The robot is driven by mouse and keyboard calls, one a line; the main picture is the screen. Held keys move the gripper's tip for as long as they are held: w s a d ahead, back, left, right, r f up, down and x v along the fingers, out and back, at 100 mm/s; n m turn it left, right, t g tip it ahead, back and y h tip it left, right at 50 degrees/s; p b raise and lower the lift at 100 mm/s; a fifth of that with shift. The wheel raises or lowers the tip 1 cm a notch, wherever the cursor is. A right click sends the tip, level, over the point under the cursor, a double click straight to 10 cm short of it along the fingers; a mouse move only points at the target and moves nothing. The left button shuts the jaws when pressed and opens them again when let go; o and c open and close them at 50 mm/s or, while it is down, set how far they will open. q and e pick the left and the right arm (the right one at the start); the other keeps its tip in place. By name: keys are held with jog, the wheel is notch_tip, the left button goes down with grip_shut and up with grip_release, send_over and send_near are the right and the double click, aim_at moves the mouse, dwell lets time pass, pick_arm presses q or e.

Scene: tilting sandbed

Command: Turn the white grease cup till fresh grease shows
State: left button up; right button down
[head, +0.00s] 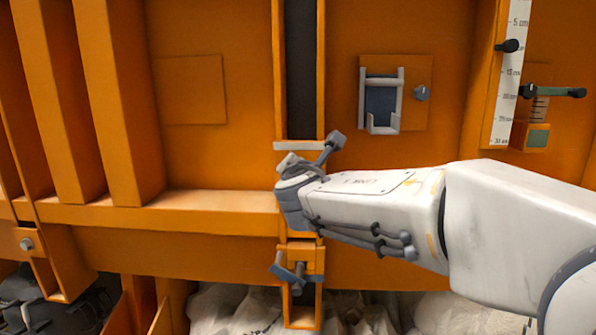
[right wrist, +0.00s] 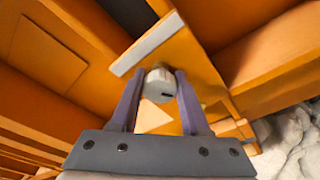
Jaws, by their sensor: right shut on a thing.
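The white grease cup (right wrist: 159,85) sits between the fingers of my right gripper (right wrist: 160,76) in the right wrist view. It is a small round pale cup with a dark slot low on its face. The fingers are shut on its two sides. A whitish plate lies just behind it on the orange frame. In the head view my right gripper (head: 290,172) reaches in from the right to the orange post, and it mostly hides the cup. I cannot make out any grease. My left gripper is in neither view.
A grey T-handle (head: 333,143) stands close beside my right gripper; another grey handle (head: 290,271) is below it. A grey bracket (head: 381,101), a white scale (head: 505,85) with a black pointer and a green lever (head: 555,92) are to the right. Whitish sacks (head: 235,308) lie below.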

jog(key=shift+c, duration=1.9)
grip_release()
jog(key=shift+s, duration=0.15)
jog(key=s, duration=1)
jog(key=shift+f+p, duration=0.3)
jog(key=shift+p, duration=0.1)
jog(key=shift+s, duration=0.1)
